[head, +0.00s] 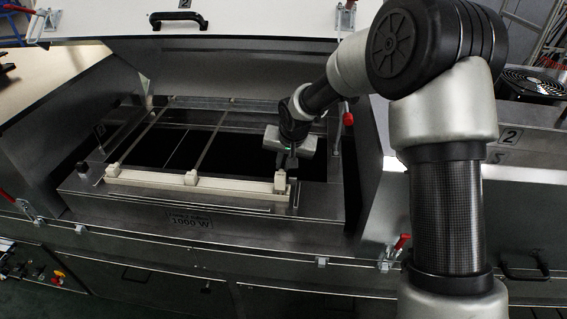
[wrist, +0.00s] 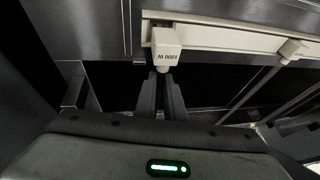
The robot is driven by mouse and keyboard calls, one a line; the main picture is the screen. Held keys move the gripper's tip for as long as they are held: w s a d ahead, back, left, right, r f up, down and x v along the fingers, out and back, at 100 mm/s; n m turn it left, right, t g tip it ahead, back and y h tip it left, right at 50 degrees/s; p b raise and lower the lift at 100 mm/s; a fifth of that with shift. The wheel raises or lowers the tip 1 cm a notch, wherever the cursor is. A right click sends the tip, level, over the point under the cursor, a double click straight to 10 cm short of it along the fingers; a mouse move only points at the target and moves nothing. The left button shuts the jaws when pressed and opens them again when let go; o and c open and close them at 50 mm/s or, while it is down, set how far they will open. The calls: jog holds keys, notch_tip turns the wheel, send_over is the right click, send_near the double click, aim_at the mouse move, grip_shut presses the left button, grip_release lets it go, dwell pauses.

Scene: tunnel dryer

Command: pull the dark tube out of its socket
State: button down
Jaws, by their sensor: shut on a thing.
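The white end socket (head: 280,182) marked 1000 W is the rightmost on a pale rail in the head view. It shows close up in the wrist view (wrist: 166,48). My gripper (head: 287,166) is just behind this socket in the head view, pointing down into the open chamber. In the wrist view, the two fingers of my gripper (wrist: 162,92) are close together just below the socket, around the line of the dark tube. The tube itself is mostly hidden by the fingers and hard to see against the black interior.
The pale rail (head: 235,186) carries two more sockets, the middle (head: 191,178) and the left (head: 112,170), each with a lighter tube running back. The raised lid (head: 240,55) stands behind the chamber. A red-handled clamp (head: 348,118) is right of my gripper.

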jog(key=shift+r, duration=0.1)
jog(key=shift+r+p, duration=1.2)
jog(key=shift+r, duration=0.9)
jog(key=shift+d, duration=0.1)
